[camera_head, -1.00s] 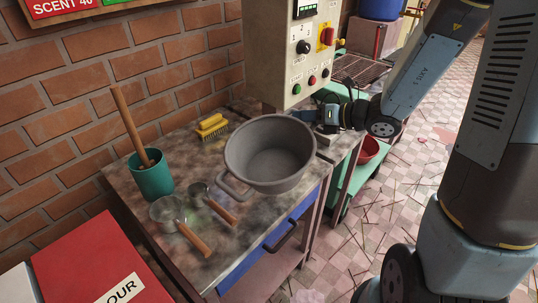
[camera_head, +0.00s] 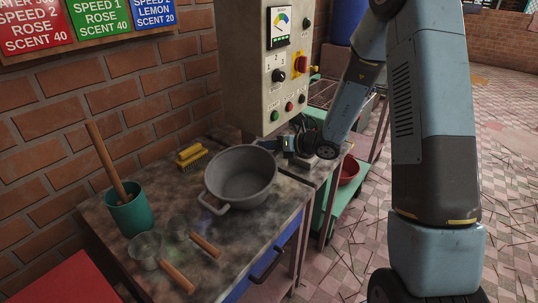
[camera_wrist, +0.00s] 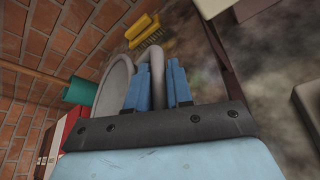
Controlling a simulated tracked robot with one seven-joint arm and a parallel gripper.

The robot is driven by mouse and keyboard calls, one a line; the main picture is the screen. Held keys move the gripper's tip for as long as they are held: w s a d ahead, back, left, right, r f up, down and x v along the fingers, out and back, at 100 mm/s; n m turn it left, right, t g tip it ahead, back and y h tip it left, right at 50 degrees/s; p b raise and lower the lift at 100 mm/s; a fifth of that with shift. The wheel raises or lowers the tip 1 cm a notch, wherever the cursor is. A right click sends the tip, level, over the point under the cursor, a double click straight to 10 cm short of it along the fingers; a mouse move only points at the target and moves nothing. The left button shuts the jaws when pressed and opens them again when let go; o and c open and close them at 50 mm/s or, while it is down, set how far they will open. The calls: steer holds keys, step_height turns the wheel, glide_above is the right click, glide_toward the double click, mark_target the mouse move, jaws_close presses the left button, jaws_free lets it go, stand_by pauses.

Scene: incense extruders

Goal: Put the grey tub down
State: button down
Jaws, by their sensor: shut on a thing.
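The grey tub (camera_head: 240,180) is a round, empty pot with loop handles. It is upright over the worktop (camera_head: 150,190), right of the ladles. Its base is at or very near the surface; I cannot tell if it touches. My gripper (camera_head: 287,146) is at the tub's far right side. In the wrist view, the blue fingers of my gripper (camera_wrist: 163,88) are shut on the tub's handle (camera_wrist: 153,52). The tub's rim (camera_wrist: 116,85) shows beside the fingers.
Two wooden-handled ladles (camera_head: 145,248) (camera_head: 183,228) lie left of the tub. A teal cup (camera_head: 130,213) with a wooden stick stands behind them. A yellow brush (camera_head: 192,155) lies near the brick wall. A control box (camera_head: 262,70) rises behind. A red bowl (camera_head: 348,170) sits lower right.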

steer(key=shift+w+a+f, duration=0.1)
steer(key=shift+w+f, duration=0.25)
steer(key=shift+f, duration=1.65)
steer(key=c, duration=1)
jaws_free()
